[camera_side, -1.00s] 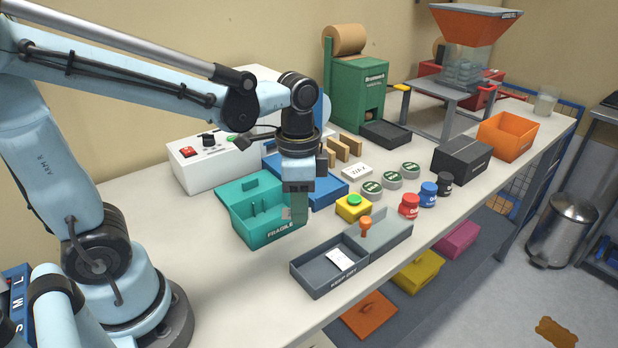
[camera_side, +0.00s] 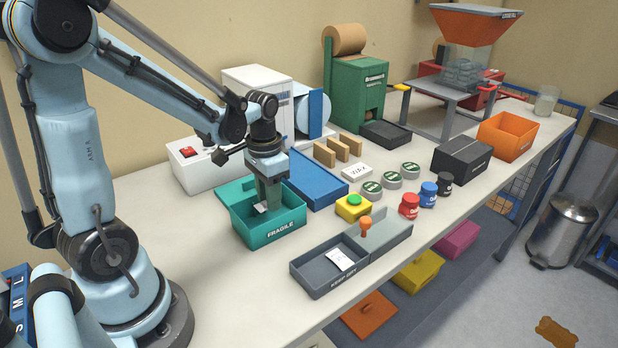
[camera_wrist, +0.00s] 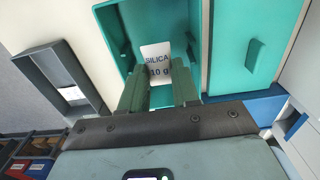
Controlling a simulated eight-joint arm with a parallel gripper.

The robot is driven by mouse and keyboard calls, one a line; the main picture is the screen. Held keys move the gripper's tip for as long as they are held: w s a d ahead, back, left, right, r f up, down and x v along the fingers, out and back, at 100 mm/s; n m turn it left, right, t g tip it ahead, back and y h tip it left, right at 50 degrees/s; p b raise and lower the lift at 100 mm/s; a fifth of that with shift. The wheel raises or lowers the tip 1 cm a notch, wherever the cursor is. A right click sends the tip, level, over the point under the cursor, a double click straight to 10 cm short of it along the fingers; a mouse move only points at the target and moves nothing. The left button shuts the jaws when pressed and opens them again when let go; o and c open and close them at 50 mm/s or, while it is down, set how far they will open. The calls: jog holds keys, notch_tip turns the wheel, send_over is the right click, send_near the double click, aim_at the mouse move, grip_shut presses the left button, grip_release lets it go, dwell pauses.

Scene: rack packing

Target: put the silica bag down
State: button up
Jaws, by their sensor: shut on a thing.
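The white silica bag (camera_wrist: 156,58), printed "SILICA 10 g", is between the fingertips of my gripper (camera_wrist: 158,76) in the wrist view. My gripper is shut on it. In the side view my gripper (camera_side: 267,203) points down into the open teal FRAGILE box (camera_side: 280,232), and a corner of the bag (camera_side: 260,207) shows beside the fingers. In the wrist view the bag is within the outline of the teal box (camera_wrist: 115,25). Whether the bag touches the box floor cannot be told.
A grey KEEP DRY tray (camera_side: 322,285) with a white packet (camera_side: 340,260) stands at the front right. A blue tray (camera_side: 318,182) is behind the teal box. A yellow block with a green button (camera_side: 353,208) stands to the right. Bare table lies left of the box.

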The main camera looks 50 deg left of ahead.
jog(key=shift+f, duration=2.3)
jog(key=shift+f, duration=0.1)
jog(key=o, duration=0.7)
jog(key=shift+o, duration=0.2)
notch_tip(320, 180, up, 12)
jog(key=shift+r, duration=0.1)
jog(key=shift+d, duration=0.15)
jog(key=s+d+r+t, duration=0.1)
jog(key=d+t, duration=0.6)
jog(key=d, duration=0.2)
jog(key=shift+s+d, duration=0.25)
jog(key=shift+d, duration=0.1)
